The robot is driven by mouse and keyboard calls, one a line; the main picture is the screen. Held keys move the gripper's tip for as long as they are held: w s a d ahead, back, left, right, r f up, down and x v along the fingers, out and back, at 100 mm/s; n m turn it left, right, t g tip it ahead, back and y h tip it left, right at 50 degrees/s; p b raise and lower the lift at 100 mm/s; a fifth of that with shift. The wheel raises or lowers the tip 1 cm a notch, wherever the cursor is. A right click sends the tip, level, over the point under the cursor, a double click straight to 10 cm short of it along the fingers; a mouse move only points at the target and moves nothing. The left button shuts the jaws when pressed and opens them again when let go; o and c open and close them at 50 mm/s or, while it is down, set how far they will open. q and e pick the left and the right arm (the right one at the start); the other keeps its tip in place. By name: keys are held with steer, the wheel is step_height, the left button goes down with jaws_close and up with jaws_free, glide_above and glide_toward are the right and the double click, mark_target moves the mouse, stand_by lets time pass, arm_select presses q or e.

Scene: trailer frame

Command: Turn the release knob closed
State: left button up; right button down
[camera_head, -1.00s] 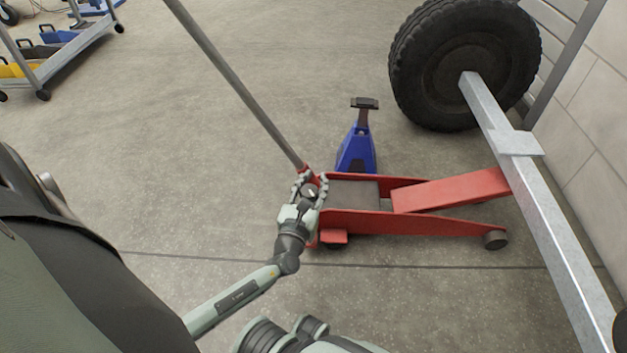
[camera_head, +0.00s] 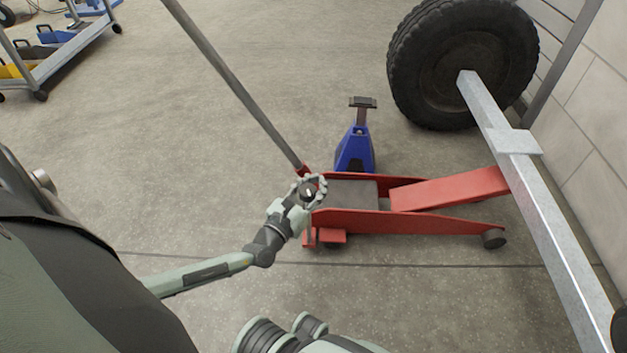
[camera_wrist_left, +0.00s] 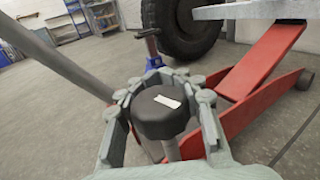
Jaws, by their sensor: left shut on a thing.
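The release knob (camera_wrist_left: 161,118) is black and round with a white mark on top, on a thin grey stem. It stands at the handle end of the red floor jack (camera_head: 410,222). My left gripper (camera_head: 311,188) is shut around the knob; in the left wrist view its fingers (camera_wrist_left: 160,90) sit on both sides of it. In the head view the fingers partly hide the knob (camera_head: 307,193). The jack's long grey handle (camera_head: 235,85) rises to the upper left. My right gripper is not in view.
A blue jack stand (camera_head: 355,150) stands just behind the jack. The jack's red arm reaches under a grey metal beam (camera_head: 545,215) that carries a big tyre (camera_head: 460,65). A cart (camera_head: 60,50) stands at the far left.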

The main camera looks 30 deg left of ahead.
arm_select(q)
steer(key=shift+d+m+h, duration=0.2)
steer(key=shift+m+h, duration=0.6)
steer(key=shift+h, duration=0.45)
steer(key=shift+d+m+h, duration=0.15)
steer(key=shift+m+h, duration=0.65)
steer(key=shift+h, duration=0.45)
steer(key=shift+d+g, duration=0.1)
steer(key=shift+g, duration=0.2)
steer(key=o, duration=1.3)
steer(key=shift+d, duration=0.1)
steer(key=shift+s, duration=0.1)
steer(key=v, duration=1.2)
steer(key=shift+a+f, duration=0.1)
steer(key=shift+a, duration=0.1)
